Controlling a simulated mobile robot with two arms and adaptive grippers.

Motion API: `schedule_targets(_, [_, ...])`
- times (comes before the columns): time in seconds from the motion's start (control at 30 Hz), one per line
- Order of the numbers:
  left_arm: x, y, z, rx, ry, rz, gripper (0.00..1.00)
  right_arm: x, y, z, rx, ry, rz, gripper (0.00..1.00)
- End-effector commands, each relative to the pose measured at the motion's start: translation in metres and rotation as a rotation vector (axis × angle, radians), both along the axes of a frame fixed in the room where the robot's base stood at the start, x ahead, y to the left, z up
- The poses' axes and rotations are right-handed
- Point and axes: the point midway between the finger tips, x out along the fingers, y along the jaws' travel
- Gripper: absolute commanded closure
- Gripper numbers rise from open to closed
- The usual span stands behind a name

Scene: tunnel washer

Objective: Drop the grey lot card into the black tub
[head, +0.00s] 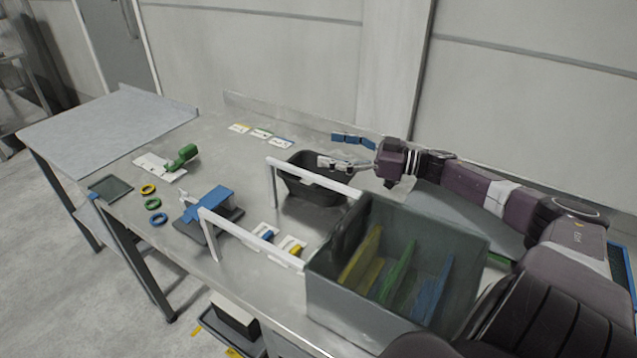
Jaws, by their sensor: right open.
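The black tub (303,195) stands on the steel table near the middle, behind the grey bin, with a white rail across its front. My right gripper (328,150) reaches in from the right with its fingers apart. In the picture its fingertips lie at the tub's back right rim, seemingly above it; the exact height is hard to tell. My left gripper is not in view.
A grey bin (340,290) with yellow, green and blue dividers stands front right. White rails (240,233) stand beside it. A blue fixture (208,203), coloured rings (152,203) and a green-handled tool (182,157) are left. Small white cards (261,134) lie at the back.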

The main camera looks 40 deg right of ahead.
Motion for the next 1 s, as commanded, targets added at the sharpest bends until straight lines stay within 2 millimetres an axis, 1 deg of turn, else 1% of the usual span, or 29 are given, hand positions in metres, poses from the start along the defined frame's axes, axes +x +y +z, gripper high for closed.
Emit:
schedule_targets(0.1, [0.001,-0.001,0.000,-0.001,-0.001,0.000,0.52,-0.010,-0.006,-0.002,-0.001,0.005,-0.001,0.22])
schedule_targets(1.0, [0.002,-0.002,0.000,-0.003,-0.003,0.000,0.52,-0.085,-0.052,-0.001,0.001,0.002,0.000,0.22])
